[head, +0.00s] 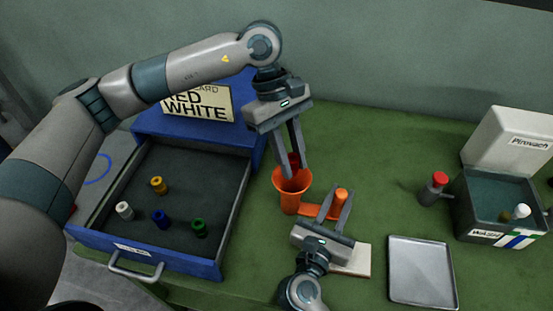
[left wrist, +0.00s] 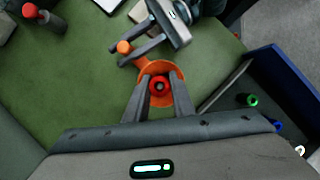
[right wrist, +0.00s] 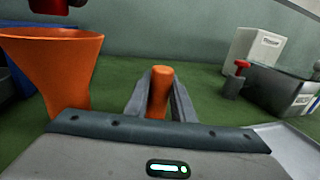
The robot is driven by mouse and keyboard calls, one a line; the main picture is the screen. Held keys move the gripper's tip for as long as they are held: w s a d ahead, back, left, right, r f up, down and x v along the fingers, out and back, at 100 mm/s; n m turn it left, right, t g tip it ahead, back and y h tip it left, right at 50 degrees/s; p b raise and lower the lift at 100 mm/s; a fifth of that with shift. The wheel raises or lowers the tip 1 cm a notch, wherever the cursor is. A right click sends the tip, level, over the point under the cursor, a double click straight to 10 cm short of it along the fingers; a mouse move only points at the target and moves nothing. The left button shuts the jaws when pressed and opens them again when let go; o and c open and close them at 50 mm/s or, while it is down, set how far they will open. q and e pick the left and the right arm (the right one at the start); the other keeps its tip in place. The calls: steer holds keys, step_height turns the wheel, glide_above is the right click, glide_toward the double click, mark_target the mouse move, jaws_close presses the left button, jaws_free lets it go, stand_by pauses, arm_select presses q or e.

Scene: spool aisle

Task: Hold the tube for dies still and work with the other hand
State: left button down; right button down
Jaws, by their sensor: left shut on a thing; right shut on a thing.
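The orange tube (head: 289,195), a flared cup with a side arm ending in an upright orange knob (head: 340,196), stands on the green table. My right gripper (head: 333,208) is shut on the knob, which also shows between its fingers in the right wrist view (right wrist: 160,92). My left gripper (head: 296,170) points down, shut on a red die (left wrist: 159,86) at the tube's mouth. In the right wrist view the red die (right wrist: 48,5) is above the tube's rim (right wrist: 60,34). The tube's inside is mostly hidden.
An open blue drawer (head: 208,263) holds yellow, white, blue and green dies. A card (head: 198,104) reads "RED WHITE". At right are a red-topped grey piece (head: 436,186), an open lidded box (head: 478,225) with small pieces, a metal tray (head: 423,272) and a pale pad (head: 358,262).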

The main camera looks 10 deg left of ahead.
arm_select(q)
steer(key=shift+d+f, duration=0.1)
steer(key=shift+f, duration=0.05)
stand_by(0.4)
steer(key=shift+f, duration=1.7)
steer(key=c, duration=1.4)
jaws_free()
steer(key=shift+c, duration=0.2)
steer(key=v, duration=1.2)
